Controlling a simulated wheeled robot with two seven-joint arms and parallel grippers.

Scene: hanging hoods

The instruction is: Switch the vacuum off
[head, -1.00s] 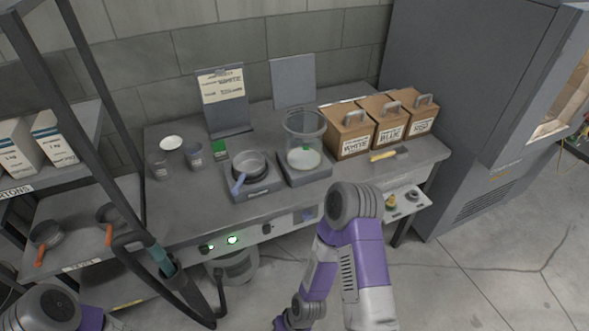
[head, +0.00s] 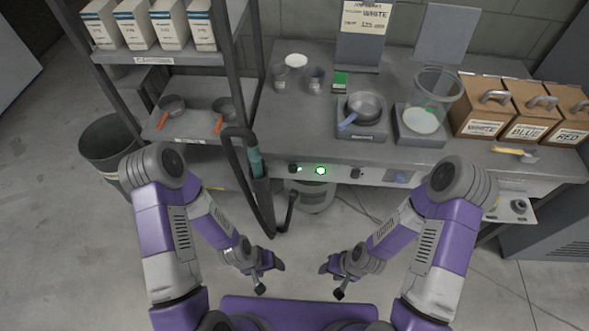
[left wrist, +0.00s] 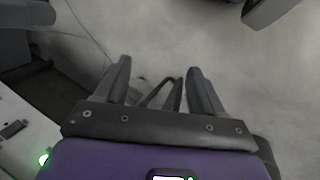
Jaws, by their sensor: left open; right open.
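A lit green round button (head: 320,170) sits on the bench's front panel, with a dark knob (head: 294,169) left of it and another dark control (head: 356,173) to its right. A grey round canister, perhaps the vacuum (head: 316,197), stands on the floor under the panel. A dark hose with a teal-collared nozzle (head: 256,165) hangs at the bench's left front corner. My left gripper (head: 270,277) is open and empty, in front of and below the panel. A green light (left wrist: 43,159) shows at the left wrist view's lower left. My right gripper (head: 331,280) is open and empty, also below the panel.
The bench holds a pan on a scale (head: 362,132), a glass vessel (head: 432,97) and labelled boxes (head: 486,108). A shelf rack (head: 160,58) with cartons stands left, a bin (head: 108,143) beyond it. Floor between my arms and the bench is mostly clear.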

